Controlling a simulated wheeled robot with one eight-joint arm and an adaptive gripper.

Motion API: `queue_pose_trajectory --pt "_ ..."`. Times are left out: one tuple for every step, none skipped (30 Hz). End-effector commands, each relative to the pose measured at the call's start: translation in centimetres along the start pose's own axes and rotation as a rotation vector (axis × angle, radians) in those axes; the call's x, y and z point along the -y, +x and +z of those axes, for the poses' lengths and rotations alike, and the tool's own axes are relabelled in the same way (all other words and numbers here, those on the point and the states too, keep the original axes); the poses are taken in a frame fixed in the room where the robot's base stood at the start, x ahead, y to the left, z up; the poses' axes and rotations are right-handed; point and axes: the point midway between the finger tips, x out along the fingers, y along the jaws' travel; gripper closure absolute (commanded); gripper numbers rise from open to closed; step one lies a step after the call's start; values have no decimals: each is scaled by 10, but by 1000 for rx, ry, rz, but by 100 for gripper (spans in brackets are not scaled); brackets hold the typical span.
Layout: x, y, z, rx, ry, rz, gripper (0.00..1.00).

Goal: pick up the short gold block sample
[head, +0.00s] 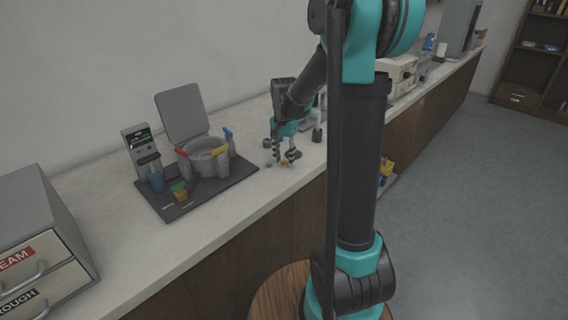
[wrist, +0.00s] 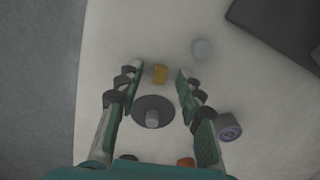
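The short gold block (wrist: 160,74) sits on the pale countertop in the wrist view, between the tips of my gripper's two fingers, with a gap on each side. My gripper (wrist: 157,84) is open and points down, with nothing held. In the head view my gripper (head: 283,157) is low over the counter, right of the press. A small yellowish spot at its fingertips there is too small to make out clearly.
A dark disc with a grey post (wrist: 152,117) stands between the fingers, nearer my palm. A grey cylinder (wrist: 202,49) and a purple-ringed cylinder (wrist: 229,127) are to the right. An orange piece (wrist: 186,162) is near the palm. The press (head: 205,155) stands on a dark base.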

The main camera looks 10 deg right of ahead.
Motion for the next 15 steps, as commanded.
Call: queue_pose_trajectory --pt "0 0 0 0 0 0 67" --pt "0 0 0 0 0 0 70" --pt "0 0 0 0 0 0 75" --pt "0 0 0 0 0 0 79" --pt "0 0 0 0 0 0 83" --pt "0 0 0 0 0 0 88" --pt "0 0 0 0 0 0 92" --pt "0 0 0 0 0 0 95" --pt "0 0 0 0 0 0 100" --pt "0 0 0 0 0 0 100" --pt "0 0 0 0 0 0 100" --pt "0 0 0 0 0 0 100" --pt "0 0 0 0 0 0 100" --pt "0 0 0 0 0 0 100" --pt "0 0 0 0 0 0 100"
